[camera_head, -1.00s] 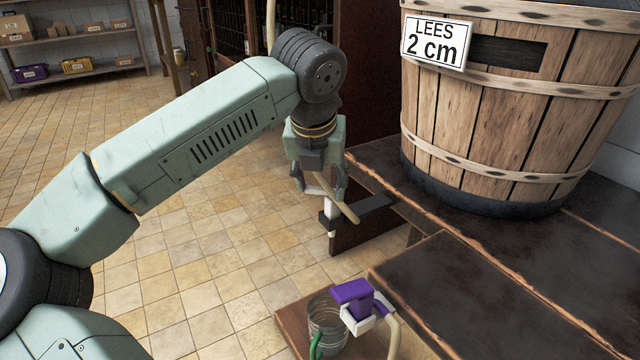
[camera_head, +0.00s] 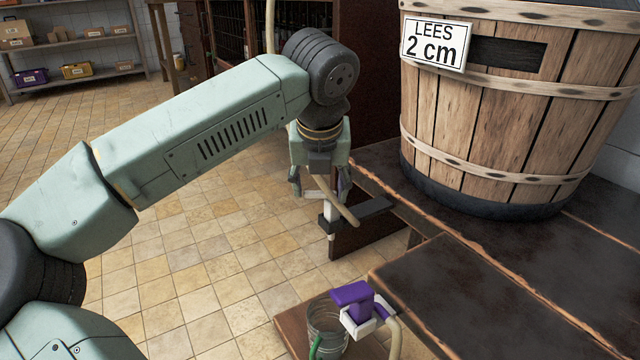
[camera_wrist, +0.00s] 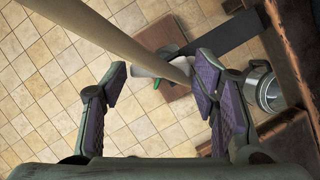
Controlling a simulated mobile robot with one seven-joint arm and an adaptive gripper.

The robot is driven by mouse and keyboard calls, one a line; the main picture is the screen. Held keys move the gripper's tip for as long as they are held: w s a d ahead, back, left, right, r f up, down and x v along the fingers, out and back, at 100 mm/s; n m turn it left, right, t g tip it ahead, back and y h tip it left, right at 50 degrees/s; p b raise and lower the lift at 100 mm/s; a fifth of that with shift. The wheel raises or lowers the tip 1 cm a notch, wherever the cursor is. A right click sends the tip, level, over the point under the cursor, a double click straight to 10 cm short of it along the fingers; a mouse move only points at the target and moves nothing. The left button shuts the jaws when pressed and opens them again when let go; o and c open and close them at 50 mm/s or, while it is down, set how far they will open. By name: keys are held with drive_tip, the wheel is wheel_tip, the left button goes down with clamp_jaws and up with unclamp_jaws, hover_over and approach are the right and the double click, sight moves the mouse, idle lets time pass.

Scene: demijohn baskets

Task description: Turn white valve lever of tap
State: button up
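My gripper (camera_head: 320,188) is open above the end of a black bracket, and its two fingers stand well apart in the wrist view (camera_wrist: 160,82). A white upright piece (camera_head: 331,215), which looks like part of the tap, stands at the bracket's end just below my fingers. A white part also shows beyond the fingertips in the wrist view (camera_wrist: 148,64).
The black bracket (camera_head: 372,209) sticks out from the dark bench (camera_head: 460,290). A wooden vat (camera_head: 500,120) with a LEES 2 cm sign (camera_head: 436,43) stands behind. Tiled floor is free at left.

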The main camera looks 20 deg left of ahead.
drive_tip(key=shift+o, duration=1.4)
drive_tip(key=s+d+r, duration=0.2)
drive_tip(key=s, duration=0.4)
drive_tip(key=s+d+r, duration=0.2)
drive_tip(key=s+d, duration=0.1)
drive_tip(key=s, duration=0.4)
drive_tip(key=shift+r, duration=0.3)
drive_tip(key=shift+r, duration=0.1)
